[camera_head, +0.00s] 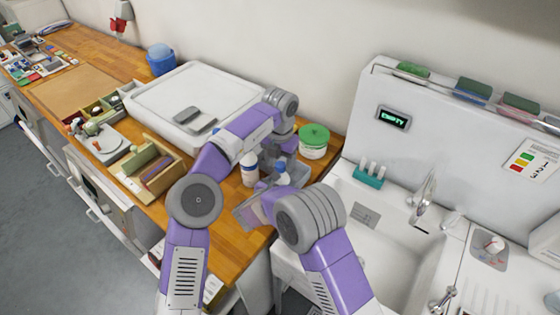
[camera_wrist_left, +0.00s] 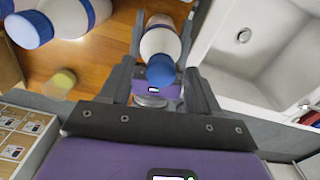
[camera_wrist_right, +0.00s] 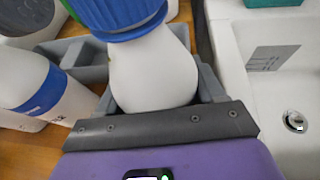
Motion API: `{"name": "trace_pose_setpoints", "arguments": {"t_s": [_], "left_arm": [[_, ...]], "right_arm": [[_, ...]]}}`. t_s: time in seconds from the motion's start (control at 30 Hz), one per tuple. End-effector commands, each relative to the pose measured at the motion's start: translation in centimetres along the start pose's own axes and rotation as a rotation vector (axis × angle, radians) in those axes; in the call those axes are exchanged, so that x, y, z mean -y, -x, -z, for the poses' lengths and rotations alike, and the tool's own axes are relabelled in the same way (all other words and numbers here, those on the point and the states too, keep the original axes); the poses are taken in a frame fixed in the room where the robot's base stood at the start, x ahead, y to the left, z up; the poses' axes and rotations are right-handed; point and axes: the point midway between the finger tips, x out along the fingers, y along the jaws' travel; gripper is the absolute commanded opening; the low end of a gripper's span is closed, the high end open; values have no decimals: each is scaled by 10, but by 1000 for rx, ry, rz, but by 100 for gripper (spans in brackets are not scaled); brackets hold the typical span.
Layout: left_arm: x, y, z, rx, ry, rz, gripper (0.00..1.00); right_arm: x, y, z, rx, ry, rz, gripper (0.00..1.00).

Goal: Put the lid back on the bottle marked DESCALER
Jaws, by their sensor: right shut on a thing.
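A white bottle with a blue ribbed lid (camera_wrist_right: 120,15) at its top stands between the fingers of my right gripper (camera_wrist_right: 152,85), which is shut on it. The bottle (camera_head: 283,174) shows in the head view below my left gripper (camera_head: 283,150). In the left wrist view the fingers of my left gripper (camera_wrist_left: 162,30) stand apart on either side of the bottle (camera_wrist_left: 158,42), and I see no hold on it. The blue lid sits at the bottle's neck; I cannot tell how firmly. No marking on this bottle is readable.
A second white bottle with blue bands (camera_head: 250,170) stands to the left on the wooden counter. A grey divided caddy (camera_wrist_right: 85,60) is close behind the held bottle. A green-lidded tub (camera_head: 314,140) stands behind. The sink (camera_head: 380,225) lies to the right.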

Motion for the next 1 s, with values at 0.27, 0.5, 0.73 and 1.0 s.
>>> {"name": "trace_pose_setpoints", "arguments": {"t_s": [0.27,0.5,0.73,1.0], "left_arm": [[0,4,0,2,2,0,62],[1,34,-1,4,1,1,62],[1,59,-2,3,-1,0,62],[0,72,-1,1,0,0,62]], "right_arm": [[0,0,-1,1,0,-1,0],[0,0,0,1,0,-1,0],[0,0,0,1,0,-1,0],[0,0,0,1,0,-1,0]]}}
